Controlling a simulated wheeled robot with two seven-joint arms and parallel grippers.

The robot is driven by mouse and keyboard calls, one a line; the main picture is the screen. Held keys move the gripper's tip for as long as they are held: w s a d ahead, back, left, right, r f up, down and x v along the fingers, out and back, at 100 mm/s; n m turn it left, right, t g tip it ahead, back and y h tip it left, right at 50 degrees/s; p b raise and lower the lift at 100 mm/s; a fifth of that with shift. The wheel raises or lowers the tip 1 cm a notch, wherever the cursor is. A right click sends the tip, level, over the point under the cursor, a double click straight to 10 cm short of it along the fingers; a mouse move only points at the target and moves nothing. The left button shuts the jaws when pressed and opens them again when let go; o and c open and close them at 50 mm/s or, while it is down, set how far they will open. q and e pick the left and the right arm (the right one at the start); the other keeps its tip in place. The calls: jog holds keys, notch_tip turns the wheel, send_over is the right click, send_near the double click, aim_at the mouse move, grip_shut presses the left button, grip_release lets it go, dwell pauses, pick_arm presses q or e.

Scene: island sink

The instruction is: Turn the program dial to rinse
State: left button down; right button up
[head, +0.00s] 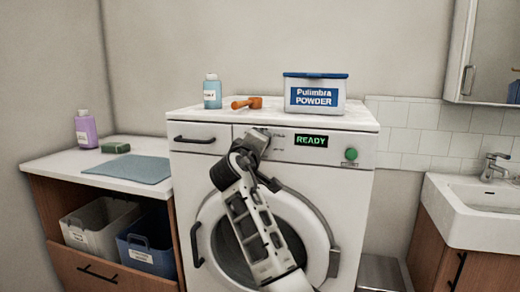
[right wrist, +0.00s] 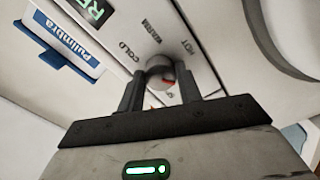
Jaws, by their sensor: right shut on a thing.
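The white washing machine (head: 350,122) stands in the middle of the head view, its green display (head: 311,140) reading READY. My right gripper (head: 252,143) is at its control panel, left of the display, and hides the dial in that view. In the right wrist view, my right gripper (right wrist: 160,86) is shut on a small grey round dial (right wrist: 160,68), a finger on each side. Printed labels COLD, WARM and HOT surround this dial; another label is mostly hidden. I cannot read RINSE anywhere. My left gripper is not in view.
On the machine's top are a blue bottle (head: 212,92), an orange object (head: 247,103) and a Pulimbra powder box (head: 315,94). A green button (head: 351,154) is at the panel's right. A counter (head: 66,166) stands left, a sink (head: 480,205) right.

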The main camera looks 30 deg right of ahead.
dwell(0.4)
jog(key=o, duration=1)
jog(key=shift+s+a, duration=0.1)
jog(key=b+v, duration=0.1)
jog(key=v, duration=1.4)
jog(key=shift+s+a, duration=0.2)
jog(key=shift+s, duration=0.05)
